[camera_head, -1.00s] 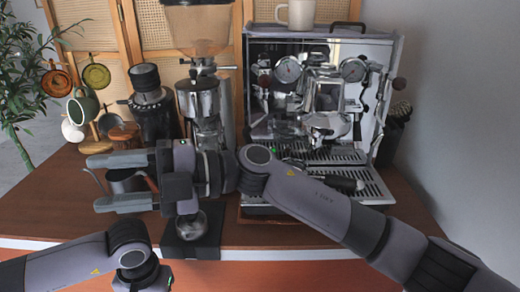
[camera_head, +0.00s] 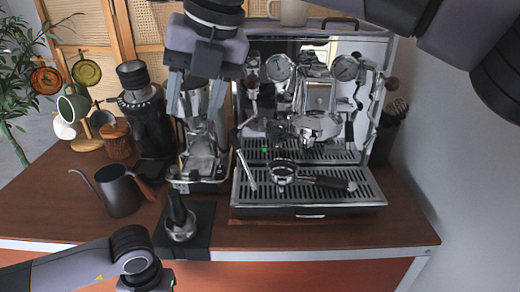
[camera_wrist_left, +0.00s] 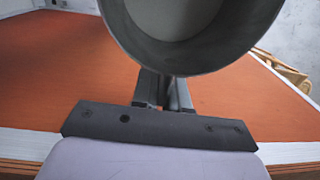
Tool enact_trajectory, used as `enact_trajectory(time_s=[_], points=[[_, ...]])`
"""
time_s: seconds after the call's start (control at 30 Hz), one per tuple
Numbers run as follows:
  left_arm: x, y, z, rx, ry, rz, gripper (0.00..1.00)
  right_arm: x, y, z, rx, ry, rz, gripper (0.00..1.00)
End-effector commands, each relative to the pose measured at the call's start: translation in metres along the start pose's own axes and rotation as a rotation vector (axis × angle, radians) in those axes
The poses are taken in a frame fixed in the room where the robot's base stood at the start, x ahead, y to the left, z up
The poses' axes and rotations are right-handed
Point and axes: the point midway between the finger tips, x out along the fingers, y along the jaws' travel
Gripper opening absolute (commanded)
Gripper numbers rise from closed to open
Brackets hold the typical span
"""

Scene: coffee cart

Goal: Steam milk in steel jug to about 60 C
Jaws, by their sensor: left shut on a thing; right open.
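In the left wrist view a dark grey round vessel, apparently the steel jug (camera_wrist_left: 185,58), fills the top of the picture. My left gripper (camera_wrist_left: 165,92) is shut on it. I see into its wide rim; a paler grey-brown round area lies inside, and I cannot tell whether it is milk or the bottom. Jug and left gripper are out of the head view. The espresso machine (camera_head: 330,100) stands right of centre. A thin silver rod (camera_head: 246,172), possibly its steam wand, hangs at its left front. My right gripper (camera_head: 195,94) is open, fingers down, in front of the grinder.
A dark kettle (camera_head: 119,192) stands left on the wooden counter (camera_head: 60,205). A tamper (camera_head: 181,222) stands on a black mat (camera_head: 201,238). A portafilter (camera_head: 325,182) lies on the drip tray (camera_head: 350,198). The grinder (camera_head: 204,140) is close beside the machine. The counter's front left is clear.

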Motion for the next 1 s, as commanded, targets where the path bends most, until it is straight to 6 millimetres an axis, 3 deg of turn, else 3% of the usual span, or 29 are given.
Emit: enact_trajectory(time_s=[0.03,0.2,0.3,0.43,0.63,1.0], points=[[0.0,0.0,0.001,0.001,0.0,0.0,0.0,-0.02,-0.006,0.008,0.012,-0.05,-0.064,0.51],[0.002,0.0,0.002,0.002,0.001,0.0,0.0,-0.073,-0.028,0.025,0.075,-0.181,-0.24,0.51],[0.003,0.0,0.003,0.002,0.001,0.0,0.0,-0.097,-0.035,0.03,0.108,-0.236,-0.307,0.51],[0.003,0.0,0.004,0.002,0.0,0.0,0.0,-0.115,-0.041,0.032,0.134,-0.277,-0.354,0.51],[0.004,0.0,0.004,0.002,0.001,0.0,0.0,-0.112,-0.048,0.035,0.144,-0.289,-0.371,0.51],[0.009,0.001,0.004,0.002,0.001,0.0,0.0,-0.069,-0.064,0.046,0.142,-0.286,-0.366,0.51]])
